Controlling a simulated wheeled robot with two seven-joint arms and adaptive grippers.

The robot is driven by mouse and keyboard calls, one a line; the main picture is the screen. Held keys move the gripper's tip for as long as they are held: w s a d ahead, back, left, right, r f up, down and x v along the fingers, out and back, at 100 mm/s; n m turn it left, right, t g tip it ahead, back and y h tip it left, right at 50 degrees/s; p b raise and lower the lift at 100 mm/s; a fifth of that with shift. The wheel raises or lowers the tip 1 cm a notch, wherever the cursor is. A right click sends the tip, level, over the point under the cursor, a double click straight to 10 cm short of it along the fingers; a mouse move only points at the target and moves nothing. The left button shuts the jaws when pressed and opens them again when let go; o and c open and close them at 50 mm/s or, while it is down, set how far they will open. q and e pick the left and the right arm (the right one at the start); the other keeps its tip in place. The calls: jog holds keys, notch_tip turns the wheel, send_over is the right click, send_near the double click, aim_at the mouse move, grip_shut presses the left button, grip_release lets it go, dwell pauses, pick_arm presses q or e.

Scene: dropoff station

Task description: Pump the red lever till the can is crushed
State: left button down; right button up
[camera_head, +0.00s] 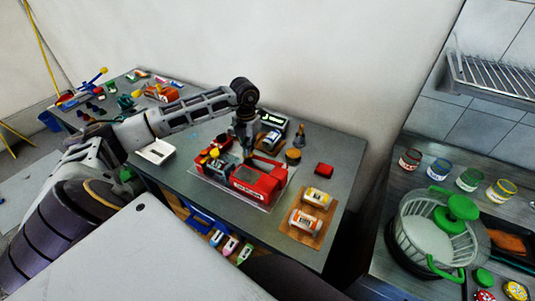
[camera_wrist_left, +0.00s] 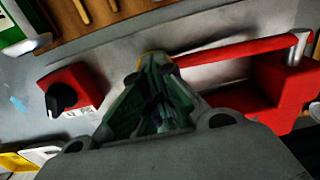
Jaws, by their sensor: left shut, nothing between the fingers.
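The red can crusher (camera_head: 262,187) sits on the grey table, with a white label on its front. My left gripper (camera_head: 247,155) points down over it, its fingers shut and empty. In the left wrist view the gripper (camera_wrist_left: 155,65) has its tips close to the near end of a long red bar (camera_wrist_left: 245,48), which looks like the lever. I cannot tell whether they touch. The bar ends at a grey metal piece above the red body (camera_wrist_left: 285,90). I cannot make out a can inside the crusher; my arm and gripper hide part of it. My right gripper is not in view.
Two cans, one yellow-labelled (camera_head: 317,197) and one orange-labelled (camera_head: 305,220), lie on a wooden board at the right. A white tray (camera_head: 156,151) is at the left. A pot (camera_head: 436,235) stands on the right-hand counter.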

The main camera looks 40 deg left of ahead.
pick_arm(q)
notch_tip(320, 180, up, 8)
jog(key=d+p, duration=0.1)
jog(key=p, duration=0.4)
dwell(0.4)
jog(key=shift+d+f, duration=0.1)
jog(key=shift+f, duration=0.05)
dwell(0.3)
jog(key=shift+a+f+b, duration=0.2)
jog(key=shift+f+b, duration=0.4)
jog(key=shift+f, duration=0.2)
jog(key=shift+a+f+b, duration=0.15)
jog(key=shift+f+b, duration=0.45)
jog(key=shift+f, duration=0.15)
jog(key=shift+s, duration=0.1)
jog(key=shift+f, duration=0.1)
jog(key=shift+a+f+b, duration=0.1)
jog(key=shift+f+b, duration=0.9)
jog(key=shift+f, duration=0.3)
